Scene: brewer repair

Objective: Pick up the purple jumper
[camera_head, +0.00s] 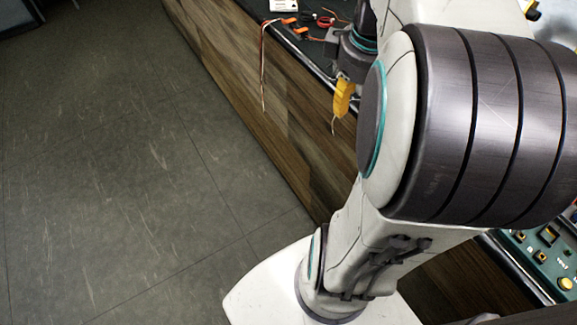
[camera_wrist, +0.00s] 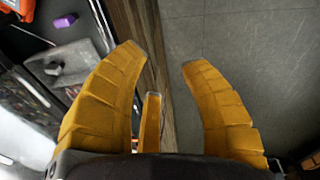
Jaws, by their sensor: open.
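A small purple piece (camera_wrist: 65,20), which looks like the purple jumper, lies on the dark worktop at the upper left of the wrist view. My gripper (camera_wrist: 163,57) is open and empty, with its yellow fingers spread over the worktop's edge and the floor. The purple piece is to the left of the fingers, beyond the left finger and apart from it. In the head view, part of my gripper (camera_head: 343,97) shows as a yellow finger beside the bench front. I cannot make out the purple piece in the head view.
The wood-panelled bench (camera_head: 270,100) has a metal-edged worktop. Orange-handled tools (camera_head: 282,27) and thin wires lie on it. A grey plate (camera_wrist: 80,62) lies near the purple piece. A green control panel (camera_head: 555,255) is at the lower right. The floor (camera_head: 100,170) is clear.

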